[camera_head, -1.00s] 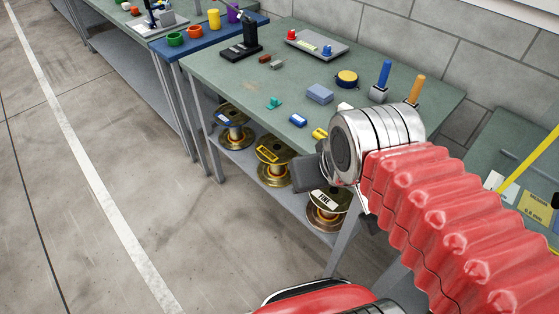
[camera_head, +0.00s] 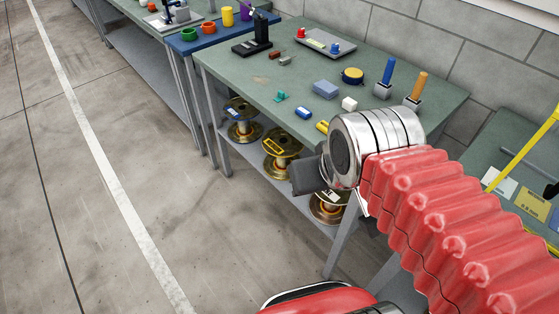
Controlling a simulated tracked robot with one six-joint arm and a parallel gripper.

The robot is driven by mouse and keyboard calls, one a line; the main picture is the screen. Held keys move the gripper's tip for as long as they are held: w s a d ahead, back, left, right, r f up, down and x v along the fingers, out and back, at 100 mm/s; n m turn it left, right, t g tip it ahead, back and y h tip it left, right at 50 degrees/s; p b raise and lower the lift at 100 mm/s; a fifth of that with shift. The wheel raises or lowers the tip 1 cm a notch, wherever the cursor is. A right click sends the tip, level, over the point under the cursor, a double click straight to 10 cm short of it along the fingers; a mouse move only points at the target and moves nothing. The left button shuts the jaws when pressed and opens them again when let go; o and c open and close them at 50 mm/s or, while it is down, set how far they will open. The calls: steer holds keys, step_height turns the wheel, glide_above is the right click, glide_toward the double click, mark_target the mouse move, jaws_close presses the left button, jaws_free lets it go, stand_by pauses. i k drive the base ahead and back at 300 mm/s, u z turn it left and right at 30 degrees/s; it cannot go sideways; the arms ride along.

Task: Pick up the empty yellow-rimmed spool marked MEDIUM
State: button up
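A spool with a dark top and a yellow label (camera_head: 280,147) stands upright on the lower shelf of the green-topped bench, the middle one of three. Its lower part looks brassy; I cannot read its label or tell whether it is empty. My gripper (camera_head: 307,176) shows as a dark grey jaw at the silver wrist, right of and a little in front of this spool in the picture. No hold on a spool is visible, and the wrist hides much of the jaws.
A blue-labelled spool (camera_head: 241,130) stands further left. A white-labelled spool (camera_head: 326,213) is partly hidden below my gripper. The green benchtop (camera_head: 235,75) above holds small blocks and tools. Bench legs (camera_head: 342,240) flank the shelf; the floor (camera_head: 180,190) in front is clear.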

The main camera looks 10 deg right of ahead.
mark_target(282, 148)
steer(key=u, duration=0.5)
steer(key=k, duration=1.15)
steer(key=u, duration=0.95)
steer(key=i, duration=1.75)
steer(key=z, duration=0.7)
steer(key=i, duration=0.8)
steer(key=z, duration=0.6)
